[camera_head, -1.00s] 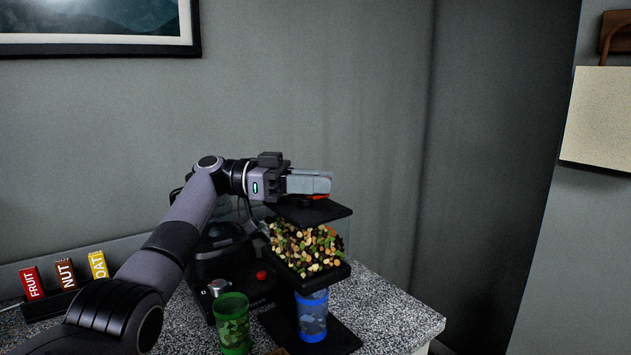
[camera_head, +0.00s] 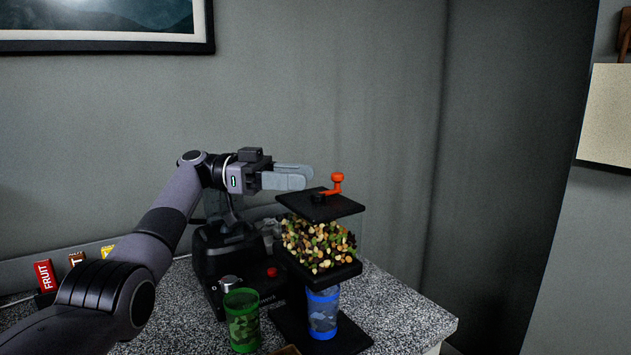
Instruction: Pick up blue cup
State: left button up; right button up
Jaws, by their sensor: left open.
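The blue cup (camera_head: 322,314) has a camouflage pattern and stands upright on the black base of the dispenser (camera_head: 319,207), under its clear bin of mixed nuts (camera_head: 314,245). The top of the cup is close below the dispenser's black lower plate. My left gripper (camera_head: 308,177) is open and empty, above and to the left of the dispenser's top plate, next to the orange crank (camera_head: 335,185). It is well above the cup and apart from it. My right gripper is not in view.
A green camouflage cup (camera_head: 242,320) stands left of the dispenser. A black machine (camera_head: 232,262) with a red knob stands behind it. Snack bars (camera_head: 45,276) stand at the left, partly behind my arm. The granite counter (camera_head: 409,312) is clear at the right.

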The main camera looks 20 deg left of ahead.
aim_at(322, 306)
jog(key=k, duration=1.5)
